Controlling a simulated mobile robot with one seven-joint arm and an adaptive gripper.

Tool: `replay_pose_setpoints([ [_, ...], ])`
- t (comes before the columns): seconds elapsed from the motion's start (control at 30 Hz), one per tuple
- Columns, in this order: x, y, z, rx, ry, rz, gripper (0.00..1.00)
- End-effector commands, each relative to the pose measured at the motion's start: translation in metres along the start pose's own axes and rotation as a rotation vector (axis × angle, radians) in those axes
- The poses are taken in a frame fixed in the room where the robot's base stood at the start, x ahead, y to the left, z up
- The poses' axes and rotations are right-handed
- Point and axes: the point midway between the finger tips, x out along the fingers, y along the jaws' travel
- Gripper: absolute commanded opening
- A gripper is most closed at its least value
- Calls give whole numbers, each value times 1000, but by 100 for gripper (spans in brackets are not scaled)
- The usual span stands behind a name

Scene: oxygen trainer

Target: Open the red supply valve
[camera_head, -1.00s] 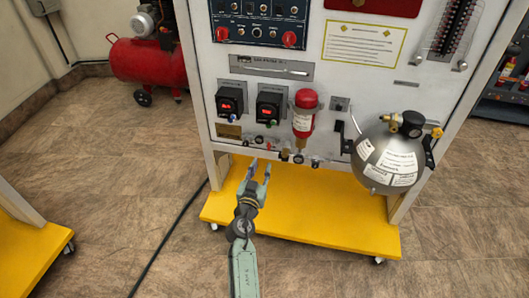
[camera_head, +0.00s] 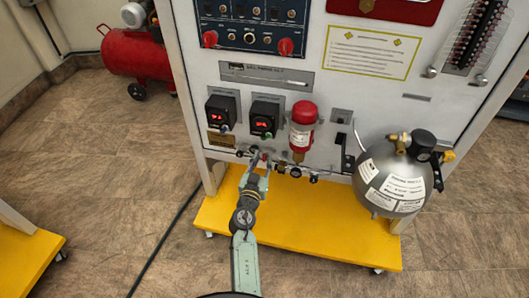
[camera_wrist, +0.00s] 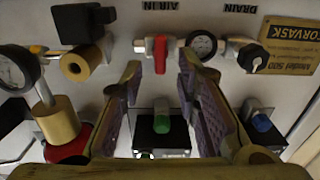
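The red supply valve (camera_wrist: 160,54) is a small red lever on a metal fitting under the "AIR IN" label. It hangs downward in the wrist view. It is tiny in the head view (camera_head: 265,156), low on the panel. My gripper (camera_head: 255,166) is open and empty at the panel's lower edge. In the wrist view, the fingers of my gripper (camera_wrist: 160,72) stand either side of the red lever with gaps on both sides. I cannot tell whether the tips reach as deep as the lever.
A brass fitting (camera_wrist: 80,64) is to the left. A red cylinder (camera_head: 302,128) and a grey round tank (camera_head: 392,180) are on the right of the panel. The yellow base (camera_head: 300,225) lies below.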

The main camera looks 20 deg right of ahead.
Motion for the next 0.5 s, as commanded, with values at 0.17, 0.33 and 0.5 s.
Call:
replay_pose_setpoints([
  [0.17,-1,0,0,0,-1,0,29],
  [0.33,-1,0,0,0,0,-1,29],
  [0.5,-1,0,0,0,0,-1,24],
])
